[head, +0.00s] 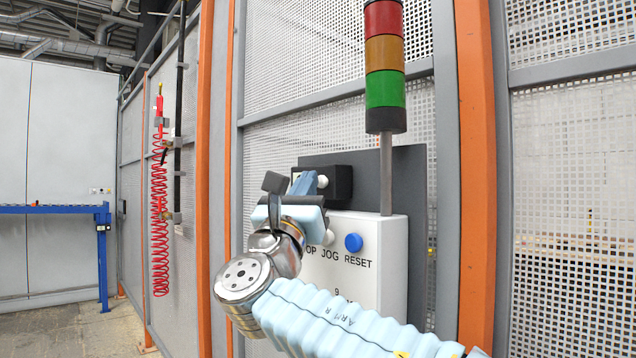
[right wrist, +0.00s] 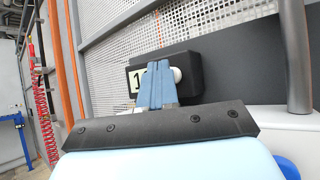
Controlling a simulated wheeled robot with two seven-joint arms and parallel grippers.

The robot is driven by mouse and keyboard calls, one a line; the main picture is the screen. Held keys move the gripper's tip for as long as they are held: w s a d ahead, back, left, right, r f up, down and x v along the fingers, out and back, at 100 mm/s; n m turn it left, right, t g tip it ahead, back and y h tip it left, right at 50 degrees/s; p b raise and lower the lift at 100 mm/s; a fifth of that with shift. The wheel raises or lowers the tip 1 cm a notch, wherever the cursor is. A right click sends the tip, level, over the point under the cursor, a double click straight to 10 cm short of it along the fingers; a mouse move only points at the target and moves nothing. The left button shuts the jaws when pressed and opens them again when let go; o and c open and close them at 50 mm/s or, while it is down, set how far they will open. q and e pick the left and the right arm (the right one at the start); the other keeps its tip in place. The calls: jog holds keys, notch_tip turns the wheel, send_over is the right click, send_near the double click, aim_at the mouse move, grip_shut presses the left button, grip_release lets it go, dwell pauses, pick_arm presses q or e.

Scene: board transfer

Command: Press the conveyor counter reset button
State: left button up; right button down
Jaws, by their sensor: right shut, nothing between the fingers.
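A black counter box (head: 342,181) is mounted on a dark grey panel. A white round button (head: 323,181) on its face shows just right of my fingertips, and the button also shows in the right wrist view (right wrist: 177,75), partly behind my fingers. In that view a white display plate (right wrist: 133,79) with a dark "1" shows left of the fingers, the rest hidden. My right gripper (head: 304,182) is shut and empty, its blue fingers pointing at the counter box. Whether the fingertips touch the button or box, I cannot tell. My left gripper is not in view.
Below the counter is a white control box (head: 388,262) with a blue button (head: 354,242) above "RESET" and a white button (head: 328,237) above "JOG"; my arm hides its left part. A red-amber-green stack light (head: 385,60) rises on a pole just right of the counter. Mesh fencing stands behind.

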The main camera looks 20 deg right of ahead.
jog(key=shift+d, duration=0.15)
dwell(0.4)
jog(key=shift+s+a, duration=0.25)
jog(key=shift+a, duration=0.55)
jog(key=a, duration=0.1)
jog(key=s+a, duration=0.1)
jog(key=a, duration=0.2)
jog(key=shift+s+a, duration=0.35)
dwell(0.6)
